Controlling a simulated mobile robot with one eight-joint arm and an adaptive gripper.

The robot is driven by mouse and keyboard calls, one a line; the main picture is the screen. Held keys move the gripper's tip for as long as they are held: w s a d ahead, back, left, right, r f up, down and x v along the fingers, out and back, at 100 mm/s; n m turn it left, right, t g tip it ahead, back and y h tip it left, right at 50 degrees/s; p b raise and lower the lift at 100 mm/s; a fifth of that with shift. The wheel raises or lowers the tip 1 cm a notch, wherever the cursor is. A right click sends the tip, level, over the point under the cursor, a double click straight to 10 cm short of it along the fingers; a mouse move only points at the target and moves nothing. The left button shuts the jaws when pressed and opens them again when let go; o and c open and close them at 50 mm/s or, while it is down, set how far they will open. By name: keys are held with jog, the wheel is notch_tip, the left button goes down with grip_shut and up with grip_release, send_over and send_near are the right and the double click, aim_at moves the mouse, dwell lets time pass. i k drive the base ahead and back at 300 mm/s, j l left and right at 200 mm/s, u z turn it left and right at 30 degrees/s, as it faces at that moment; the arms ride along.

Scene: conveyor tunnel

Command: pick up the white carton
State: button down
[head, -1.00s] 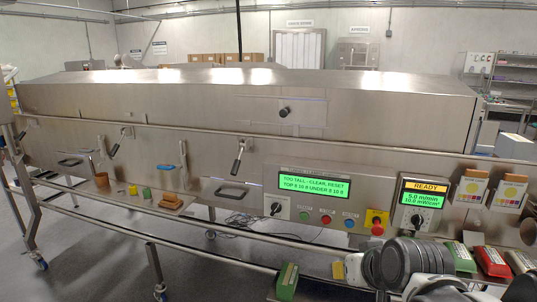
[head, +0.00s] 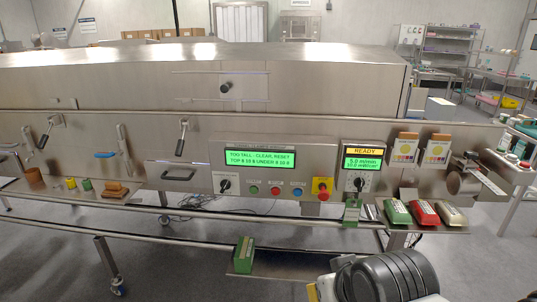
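I cannot make out a white carton for certain in the head view. Small pale items stand on the white side table (head: 519,152) at the right edge, too small to tell apart. A rounded dark grey and white part of my own arm fills the bottom right. My gripper's fingers do not show, so I cannot see what they hold or where they are.
The long steel tunnel (head: 130,85) spans the view. Its panel screen (head: 273,160) reads "TOO TALL - CLEAR, RESET". A green block (head: 244,254) sits on a low shelf. Green, red and tan blocks lie on the right ledge. Grey floor is open in front.

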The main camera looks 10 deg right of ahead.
aim_at(436, 109)
jog(key=z, duration=1.35)
